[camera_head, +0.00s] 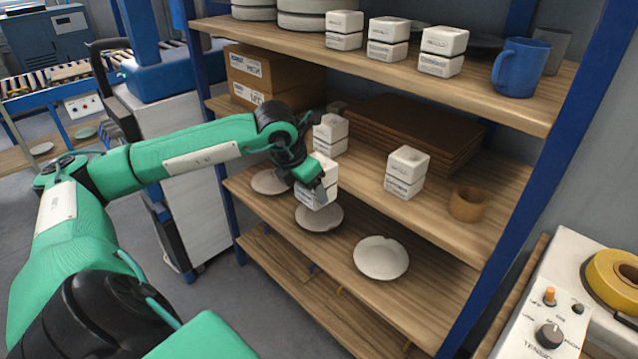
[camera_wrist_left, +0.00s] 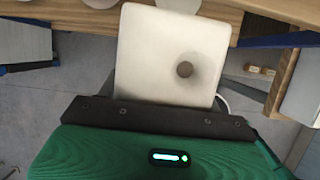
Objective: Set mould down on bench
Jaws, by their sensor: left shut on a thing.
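My left gripper (camera_head: 310,180) is shut on a white two-part block mould (camera_head: 322,190) with dark print on its side. It holds the mould in front of the middle shelf (camera_head: 455,228), in the air above the plates of the lower shelf. In the left wrist view the mould (camera_wrist_left: 160,55) shows as a pale square face with one round dark hole, close against the gripper. Similar moulds stand on the middle shelf, one behind the gripper (camera_head: 330,131) and one to its right (camera_head: 406,172). A wooden surface edge at bottom right may be the bench; I cannot tell. My right gripper is out of view.
Pale plates (camera_head: 381,257) lie on the lower shelf. The middle shelf also bears brown boards (camera_head: 410,130), a brown cup (camera_head: 468,204) and cardboard boxes (camera_head: 262,72). A blue post (camera_head: 540,185) stands at right, beside a white machine (camera_head: 540,325) with knobs.

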